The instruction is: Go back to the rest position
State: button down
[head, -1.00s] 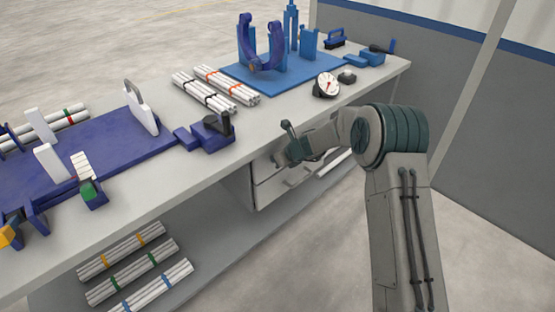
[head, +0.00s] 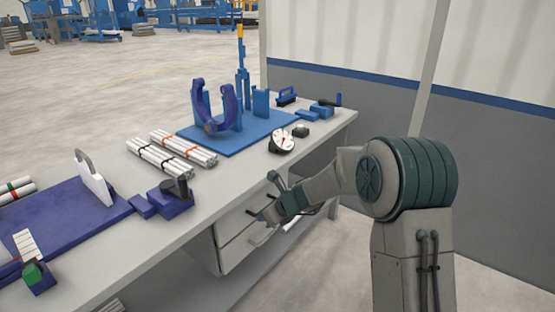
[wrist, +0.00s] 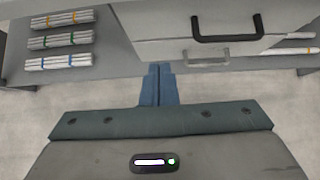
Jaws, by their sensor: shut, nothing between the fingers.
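My gripper (wrist: 157,84) is shut and empty in the wrist view, its blue fingers together over the floor in front of the bench. In the head view my arm reaches left, and its end (head: 268,214) is in front of the drawers (head: 240,240) under the bench top (head: 125,262). The fingertips are too small to make out there. In the wrist view, a black handle (wrist: 228,38) and a grey handle (wrist: 207,63) on the drawer fronts lie beyond the fingers, apart from them.
White pipe bundles (head: 170,160) lie on the bench beside a blue fixture (head: 240,132) and a dial gauge (head: 283,140). A purple fixture plate (head: 75,222) is at left. More bundles (wrist: 62,41) lie on a lower shelf. A grey partition (head: 490,170) stands at right.

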jog(key=s+d+r+n+h+p, duration=0.1)
jog(key=s+d+r+n+p, duration=0.35)
jog(key=s+r+n, duration=0.4)
jog(key=s+d+r+n+h+p, duration=0.2)
jog(key=s+d+r+n, duration=0.2)
jog(key=s, duration=0.4)
jog(key=s+d+r+n+g+h+p, duration=0.1)
jog(key=s+d+r+n+h+p, duration=0.1)
jog(key=s+d+r+n, duration=0.3)
jog(key=s+d+r+n+g+h+p, duration=0.1)
jog(key=s+d+r+n, duration=0.4)
jog(key=s+d, duration=0.5)
jog(key=shift+s+d+r+n+h+p, duration=0.2)
jog(key=shift+s+n+h+p, duration=0.55)
jog(key=shift+p, duration=0.5)
jog(key=shift+w+d, duration=0.1)
jog(key=shift+w, duration=0.05)
